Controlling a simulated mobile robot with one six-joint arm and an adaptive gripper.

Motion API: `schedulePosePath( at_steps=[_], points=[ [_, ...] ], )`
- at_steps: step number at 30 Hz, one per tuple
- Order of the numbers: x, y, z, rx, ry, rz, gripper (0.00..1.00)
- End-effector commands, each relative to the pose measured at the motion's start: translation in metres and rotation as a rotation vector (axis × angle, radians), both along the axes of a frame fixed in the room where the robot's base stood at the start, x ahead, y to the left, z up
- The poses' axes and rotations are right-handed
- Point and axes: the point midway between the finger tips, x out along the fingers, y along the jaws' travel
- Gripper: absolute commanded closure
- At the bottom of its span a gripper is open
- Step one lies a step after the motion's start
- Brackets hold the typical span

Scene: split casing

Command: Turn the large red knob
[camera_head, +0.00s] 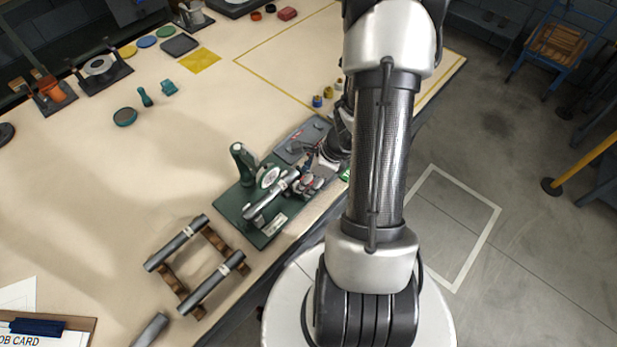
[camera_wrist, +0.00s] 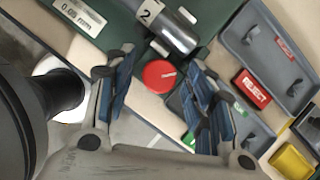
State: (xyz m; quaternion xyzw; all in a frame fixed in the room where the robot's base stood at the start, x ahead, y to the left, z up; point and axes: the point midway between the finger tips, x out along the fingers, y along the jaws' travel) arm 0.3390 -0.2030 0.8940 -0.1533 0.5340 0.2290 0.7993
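The large red knob (camera_wrist: 159,76) shows in the wrist view as a round red disc with a short pale mark near its right side. My gripper (camera_wrist: 158,95) is open, with one blue-padded finger to the left of the knob and the other to its right. Gaps show between the knob and both fingers, so it does not look gripped. In the head view my gripper (camera_head: 312,172) is over the right end of the dark green fixture (camera_head: 229,200), and I cannot make out the knob clearly there.
A grey cylinder marked 2 (camera_wrist: 166,24) lies just above the knob in the wrist view. A grey tray (camera_wrist: 262,42) with a red REJECT label is to the right, beside a yellow object (camera_wrist: 291,162). A wooden rack with grey cylinders (camera_head: 198,262) stands left of the fixture.

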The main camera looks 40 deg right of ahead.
Motion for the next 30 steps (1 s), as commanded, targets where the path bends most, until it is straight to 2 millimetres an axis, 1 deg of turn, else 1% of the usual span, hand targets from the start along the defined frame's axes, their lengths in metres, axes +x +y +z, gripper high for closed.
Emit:
schedulePosePath(
  at_steps=[1,2,15,18,26,30],
  points=[
    [-0.0001,-0.0001,0.0001,0.0,0.0,0.0,0.56],
    [-0.0001,-0.0001,0.0001,0.0,0.0,0.0,0.58],
    [-0.0002,0.0001,0.0001,0.0,0.0,0.0,0.88],
    [-0.0003,0.0002,-0.0001,0.001,0.0,0.0,0.93],
    [-0.0006,0.0008,-0.0017,0.001,0.0,-0.035,0.93],
    [-0.0005,0.001,-0.003,-0.001,-0.002,-0.103,0.93]
  ],
)
